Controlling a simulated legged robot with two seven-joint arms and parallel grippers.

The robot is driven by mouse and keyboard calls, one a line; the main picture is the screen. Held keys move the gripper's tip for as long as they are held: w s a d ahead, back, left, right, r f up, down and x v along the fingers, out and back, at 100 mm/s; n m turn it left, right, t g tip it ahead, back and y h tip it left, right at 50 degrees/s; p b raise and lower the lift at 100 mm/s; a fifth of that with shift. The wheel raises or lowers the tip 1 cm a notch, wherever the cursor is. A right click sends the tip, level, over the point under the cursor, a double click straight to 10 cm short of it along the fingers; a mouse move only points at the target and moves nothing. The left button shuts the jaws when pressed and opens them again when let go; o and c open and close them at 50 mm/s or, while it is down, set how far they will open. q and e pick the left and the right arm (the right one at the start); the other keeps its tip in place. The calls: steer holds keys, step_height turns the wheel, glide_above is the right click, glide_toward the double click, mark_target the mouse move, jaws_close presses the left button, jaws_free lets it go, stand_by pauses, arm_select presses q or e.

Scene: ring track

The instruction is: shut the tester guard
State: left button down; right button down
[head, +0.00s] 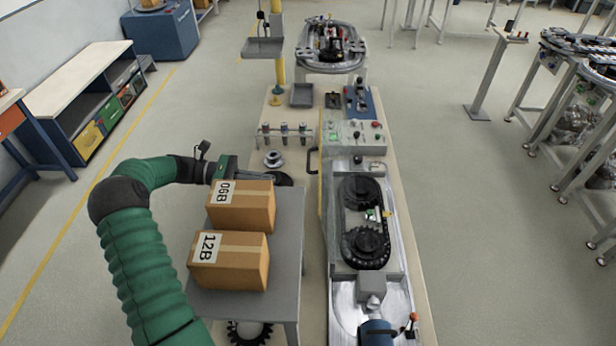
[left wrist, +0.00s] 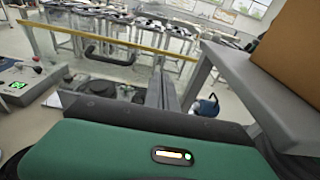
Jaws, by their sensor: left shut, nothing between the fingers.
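The tester (head: 372,285) is a long grey machine with two black toothed wheels (head: 366,245) on its bed. Its guard (head: 322,195) shows as a yellow edge along the left side, with a clear pane that is hard to make out. A black handle (head: 313,160) sticks out to the left. In the left wrist view the yellow edge (left wrist: 150,47) crosses above the wheels, with the handle (left wrist: 108,52) below it. How far the guard stands open I cannot tell. My left gripper (head: 258,177) is shut and empty, left of the handle and apart from it. My right gripper is out of view.
Cardboard boxes 06B (head: 243,207) and 12B (head: 230,262) sit on a grey stand (head: 288,245) close to my left arm. Behind my gripper are a small flanged part (head: 273,158) and a tube rack (head: 285,138). A control box (head: 357,138) stands behind the wheels.

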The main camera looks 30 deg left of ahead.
arm_select(q)
steer(key=p, duration=0.2)
glide_toward(333, 179)
step_height(333, 179, down, 2)
steer(key=s, duration=0.2)
steer(key=p+x, duration=0.1)
steer(key=x, duration=0.3)
steer(key=shift+w+a+r+p, duration=0.15)
steer(key=shift+w+r+p, duration=0.05)
steer(key=shift+w+p, duration=0.15)
steer(key=shift+a, duration=0.1)
